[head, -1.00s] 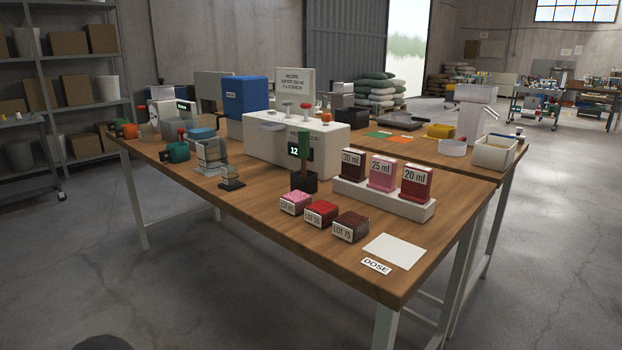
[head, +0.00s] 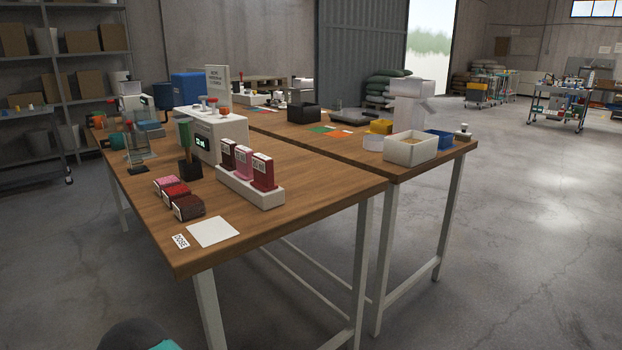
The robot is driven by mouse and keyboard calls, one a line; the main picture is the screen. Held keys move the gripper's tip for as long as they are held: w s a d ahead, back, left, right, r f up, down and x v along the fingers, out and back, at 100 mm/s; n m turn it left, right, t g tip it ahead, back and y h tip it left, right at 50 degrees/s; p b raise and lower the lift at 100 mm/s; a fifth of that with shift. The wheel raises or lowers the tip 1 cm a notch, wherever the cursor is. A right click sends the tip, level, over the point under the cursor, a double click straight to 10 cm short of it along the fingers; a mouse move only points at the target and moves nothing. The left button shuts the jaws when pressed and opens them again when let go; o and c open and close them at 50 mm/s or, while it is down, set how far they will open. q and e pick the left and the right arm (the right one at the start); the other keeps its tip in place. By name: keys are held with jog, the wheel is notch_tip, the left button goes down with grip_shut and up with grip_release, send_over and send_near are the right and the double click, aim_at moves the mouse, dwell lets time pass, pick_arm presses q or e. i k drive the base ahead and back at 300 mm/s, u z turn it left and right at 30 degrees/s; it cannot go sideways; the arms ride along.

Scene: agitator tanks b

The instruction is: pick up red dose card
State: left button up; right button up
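The red dose card (head: 263,171) stands upright in the near right slot of a white rack (head: 262,198) on the wooden bench. A pink card (head: 244,163) stands in the middle slot, and a dark maroon card (head: 228,155) stands in the far slot. In the earlier frame their labels read 20 ml, 25 ml and 30 ml in that order; they are too small to read clearly now. Neither of my grippers shows in the head view.
Pink, red and dark red lot blocks (head: 175,192) sit left of the rack. A white square (head: 214,232) and DOSE label (head: 181,241) lie near the front corner. A dark holder with a green-topped piece (head: 187,150) stands behind. Floor to the right is open.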

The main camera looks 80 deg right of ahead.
aim_at(262, 165)
jog(key=k, duration=1.05)
jog(key=z, duration=1)
jog(key=i, duration=0.8)
jog(key=z, duration=0.2)
